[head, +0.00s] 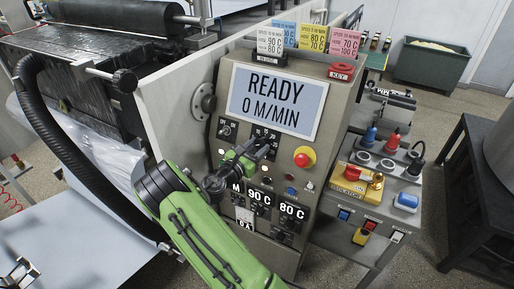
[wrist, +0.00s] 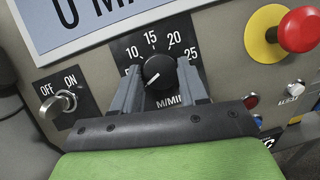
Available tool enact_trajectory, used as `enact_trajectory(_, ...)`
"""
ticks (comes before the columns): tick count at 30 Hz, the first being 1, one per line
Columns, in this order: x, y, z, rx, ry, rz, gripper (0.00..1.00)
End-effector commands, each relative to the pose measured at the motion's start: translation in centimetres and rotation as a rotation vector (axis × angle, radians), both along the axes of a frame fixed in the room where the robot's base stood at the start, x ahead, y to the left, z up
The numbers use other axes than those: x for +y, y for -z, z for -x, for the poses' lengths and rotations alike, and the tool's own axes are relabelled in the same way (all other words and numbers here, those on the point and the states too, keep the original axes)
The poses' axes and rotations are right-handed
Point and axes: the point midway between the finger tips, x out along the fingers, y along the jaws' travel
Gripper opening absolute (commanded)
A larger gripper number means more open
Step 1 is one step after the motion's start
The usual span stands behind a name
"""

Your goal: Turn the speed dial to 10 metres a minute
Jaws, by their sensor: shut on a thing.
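The speed dial (wrist: 160,72) is a round black knob on a black scale plate (wrist: 151,50) marked in M/MIN, with 10, 15, 20 and 25 readable. Its white pointer line slants to the lower left, below the 5 mark. My gripper (wrist: 162,75) is shut on the dial, one grey finger on each side. In the head view my gripper (head: 257,148) reaches the panel and mostly hides the dial. The display (head: 277,103) reads READY, 0 M/MIN.
An OFF/ON key switch (wrist: 62,103) sits left of the dial. A red emergency button (wrist: 300,30) on a yellow collar is to the right. Temperature readouts (head: 259,199) and small knobs lie below. Coloured cards (head: 313,37) stand on top of the console.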

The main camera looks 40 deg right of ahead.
Motion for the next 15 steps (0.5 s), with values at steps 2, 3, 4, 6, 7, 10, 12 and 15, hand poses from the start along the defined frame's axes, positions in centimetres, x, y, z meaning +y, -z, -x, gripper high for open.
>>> enact_trajectory(2, 0.05, -0.04, -0.08, -0.039, 0.018, -0.014, 0.12)
enact_trajectory(3, 0.06, -0.04, -0.11, -0.063, 0.03, -0.022, 0.12)
enact_trajectory(4, 0.07, -0.05, -0.12, -0.082, 0.039, -0.03, 0.12)
enact_trajectory(6, 0.08, -0.08, -0.19, -0.133, 0.063, -0.047, 0.12)
enact_trajectory(7, 0.08, -0.1, -0.2, -0.157, 0.074, -0.055, 0.12)
enact_trajectory(10, 0.09, -0.13, -0.29, -0.238, 0.111, -0.086, 0.12)
enact_trajectory(12, 0.06, -0.19, -0.3, -0.296, 0.14, -0.105, 0.12)
enact_trajectory(15, 0.07, -0.23, -0.39, -0.377, 0.179, -0.136, 0.12)
